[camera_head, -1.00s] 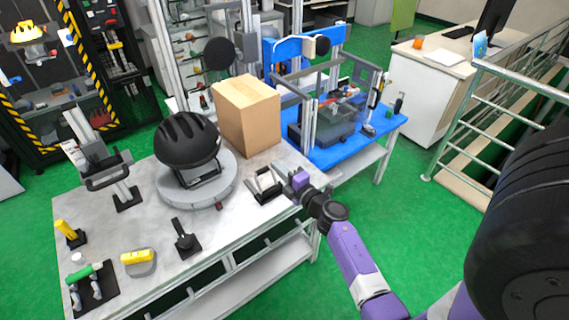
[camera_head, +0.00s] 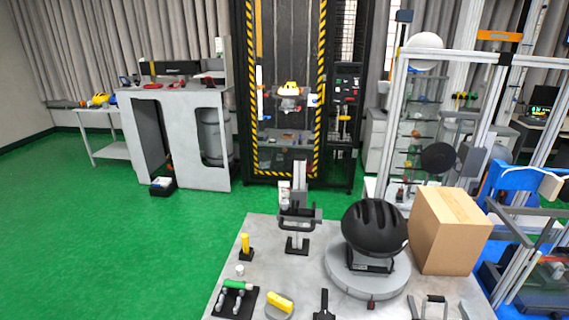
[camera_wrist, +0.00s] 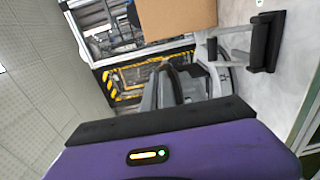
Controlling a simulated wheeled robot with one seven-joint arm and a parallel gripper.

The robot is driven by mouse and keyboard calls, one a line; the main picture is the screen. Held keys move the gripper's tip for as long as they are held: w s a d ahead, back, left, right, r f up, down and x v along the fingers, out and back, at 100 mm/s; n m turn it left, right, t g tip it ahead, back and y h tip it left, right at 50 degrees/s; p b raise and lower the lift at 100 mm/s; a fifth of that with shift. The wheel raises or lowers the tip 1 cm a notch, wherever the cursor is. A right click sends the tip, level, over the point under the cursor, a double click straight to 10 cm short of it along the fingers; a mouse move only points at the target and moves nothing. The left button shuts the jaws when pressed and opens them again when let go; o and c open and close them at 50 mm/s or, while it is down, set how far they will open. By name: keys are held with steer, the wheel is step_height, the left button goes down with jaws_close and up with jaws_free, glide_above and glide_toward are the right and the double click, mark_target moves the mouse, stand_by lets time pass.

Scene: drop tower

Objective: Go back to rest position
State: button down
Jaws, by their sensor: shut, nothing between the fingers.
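My gripper (camera_wrist: 166,72) shows in the wrist view, with its grey fingers together and nothing between them. Its purple housing fills the lower part of that view. The arm and gripper are out of the head view. Past the fingers in the wrist view are the cardboard box (camera_wrist: 178,16) at the top and a black-handled bracket (camera_wrist: 266,42) at the upper right. I cannot tell the exact gap between the fingers and these things.
The grey table (camera_head: 237,275) holds a black helmet (camera_head: 374,226) on a round base, the cardboard box (camera_head: 448,228) and several small tools. A drop tower (camera_head: 287,95) with yellow-black stripes stands behind. Green floor is clear at left. A blue table (camera_head: 545,300) is at right.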

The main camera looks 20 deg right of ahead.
step_height(320, 180, up, 5)
steer(key=a+m+t, duration=0.1)
steer(key=a+m, duration=0.2)
steer(key=s+a+r+m+t+y+b, duration=0.1)
steer(key=s+a+m, duration=0.1)
steer(key=a, duration=0.5)
steer(key=s+a+r+m+t+y+b, duration=0.1)
steer(key=s+a+m+y, duration=0.1)
steer(key=a, duration=0.5)
steer(key=s+a+m+g+y+b, duration=0.1)
steer(key=s+a+m+y, duration=0.1)
steer(key=s+a, duration=0.6)
steer(key=s+a+f+m+g+y+b, duration=0.1)
steer(key=s+a+y, duration=0.3)
steer(key=s+a, duration=0.4)
steer(key=shift+a+f+m+g+b, duration=0.15)
steer(key=shift+a+m+g+b, duration=0.55)
steer(key=shift+a, duration=2.4)
